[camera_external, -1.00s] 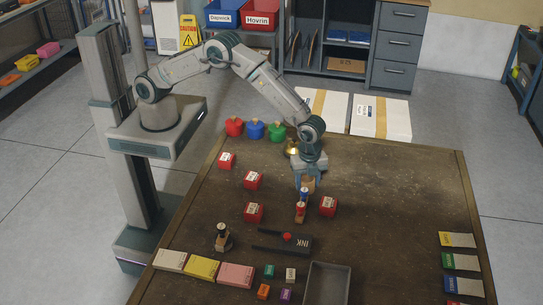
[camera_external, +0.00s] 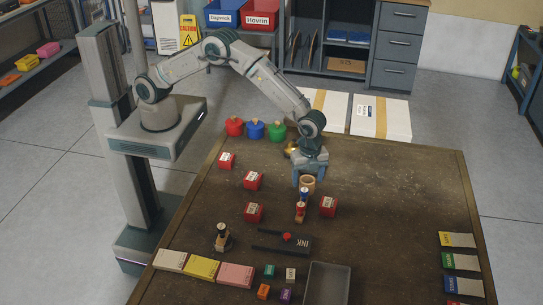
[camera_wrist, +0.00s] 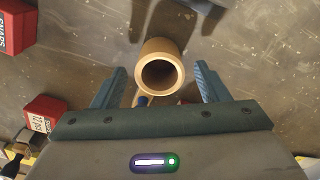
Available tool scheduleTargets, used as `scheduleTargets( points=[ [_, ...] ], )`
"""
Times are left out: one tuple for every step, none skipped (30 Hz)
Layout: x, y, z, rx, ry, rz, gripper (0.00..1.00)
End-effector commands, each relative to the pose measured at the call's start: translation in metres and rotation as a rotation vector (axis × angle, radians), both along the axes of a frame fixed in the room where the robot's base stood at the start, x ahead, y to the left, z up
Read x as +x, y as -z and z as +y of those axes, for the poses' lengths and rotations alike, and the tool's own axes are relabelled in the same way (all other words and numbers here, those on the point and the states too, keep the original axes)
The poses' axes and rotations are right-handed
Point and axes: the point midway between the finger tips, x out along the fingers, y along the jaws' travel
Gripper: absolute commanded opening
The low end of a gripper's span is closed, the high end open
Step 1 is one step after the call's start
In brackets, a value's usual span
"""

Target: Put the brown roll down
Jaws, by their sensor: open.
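The brown roll (camera_external: 308,188) is a short hollow tube, standing on the brown table (camera_external: 400,215) below my gripper in the external view. In the wrist view the roll (camera_wrist: 157,47) shows its open end and round rim toward the camera. My gripper (camera_wrist: 160,78) is open, with one blue finger on each side of the roll and a visible gap to both. In the external view my gripper (camera_external: 308,176) is just behind and above the roll and partly overlaps it.
The table's right middle is clear.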

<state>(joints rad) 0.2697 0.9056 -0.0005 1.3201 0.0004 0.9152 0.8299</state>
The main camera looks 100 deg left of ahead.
Motion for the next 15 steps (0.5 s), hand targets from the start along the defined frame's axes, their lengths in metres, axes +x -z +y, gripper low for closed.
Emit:
scheduleTargets(
  points=[
    [0.001,-0.011,0.0,-0.001,0.0,-0.005,0.68],
    [0.001,-0.018,0.0,-0.001,0.0,-0.005,0.68],
    [0.001,-0.027,0.0,-0.001,0.0,-0.005,0.68],
    [0.001,-0.034,0.0,-0.001,0.0,-0.005,0.68],
    [0.0,-0.04,0.0,0.0,0.001,-0.004,0.68],
    [0.001,-0.049,0.0,-0.001,0.001,-0.005,0.68],
    [0.001,-0.056,0.0,-0.001,0.001,-0.004,0.68],
    [0.001,-0.061,0.0,-0.001,0.001,-0.004,0.68],
    [0.0,-0.069,0.0,-0.001,0.0,-0.003,0.68],
    [0.0,-0.074,0.0,0.0,0.0,-0.004,0.68],
    [0.0,-0.078,0.0,-0.001,0.0,-0.003,0.68],
    [0.0,-0.083,0.0,0.0,0.0,-0.001,0.68],
    [0.0,-0.087,0.0,-0.001,0.0,-0.003,0.68],
    [0.0,-0.09,0.0,0.0,-0.001,-0.001,0.68],
    [0.0,-0.094,0.0,0.0,-0.001,-0.001,0.68]
  ],
)
